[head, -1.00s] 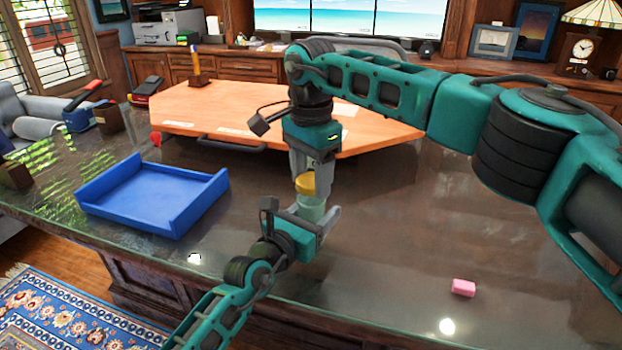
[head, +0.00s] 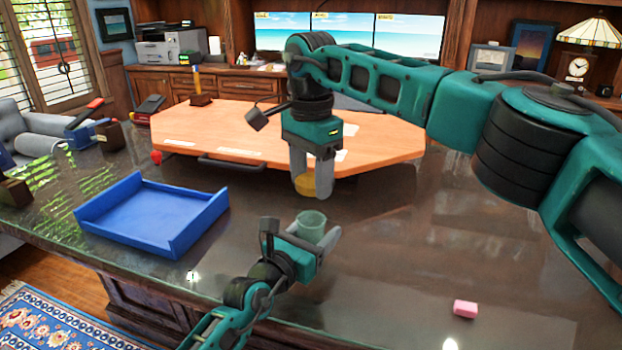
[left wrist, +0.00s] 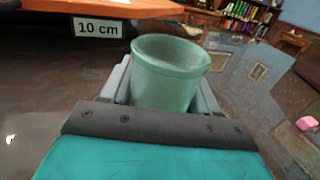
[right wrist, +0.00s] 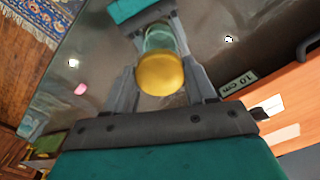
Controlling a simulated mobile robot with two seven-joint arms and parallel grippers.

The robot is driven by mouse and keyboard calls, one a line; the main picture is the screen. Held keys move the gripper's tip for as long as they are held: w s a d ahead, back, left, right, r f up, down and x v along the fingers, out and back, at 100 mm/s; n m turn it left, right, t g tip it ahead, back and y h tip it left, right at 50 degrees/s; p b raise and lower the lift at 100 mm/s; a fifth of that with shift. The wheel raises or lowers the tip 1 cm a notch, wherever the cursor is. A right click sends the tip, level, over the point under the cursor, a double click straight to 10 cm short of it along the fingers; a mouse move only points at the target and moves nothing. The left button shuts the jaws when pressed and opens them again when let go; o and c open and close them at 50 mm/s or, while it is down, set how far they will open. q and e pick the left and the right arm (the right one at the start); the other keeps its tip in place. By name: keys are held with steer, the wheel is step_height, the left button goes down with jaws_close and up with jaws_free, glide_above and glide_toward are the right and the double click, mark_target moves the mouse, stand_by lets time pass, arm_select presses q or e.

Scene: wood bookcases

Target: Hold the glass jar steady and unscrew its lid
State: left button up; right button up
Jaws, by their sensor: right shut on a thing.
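The glass jar (head: 311,227) is pale green and upright, with its rim open at the top. My left gripper (head: 318,240) is shut on the jar's sides; in the left wrist view the jar (left wrist: 168,80) stands between both fingers. The yellow lid (head: 305,187) is off the jar, above it and slightly left in the head view. My right gripper (head: 312,182) points down and is shut on the lid, which also shows between the fingers in the right wrist view (right wrist: 160,75). Whether the jar's base touches the desk is hidden.
A blue tray (head: 152,212) lies on the dark desk (head: 400,270) at left. An orange board (head: 240,130) with a dark handle lies behind the grippers. A pink block (head: 465,309) lies at right front. The desk between the jar and the block is clear.

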arm_select(q)
steer(key=o, duration=0.5)
steer(key=shift+c, duration=0.2)
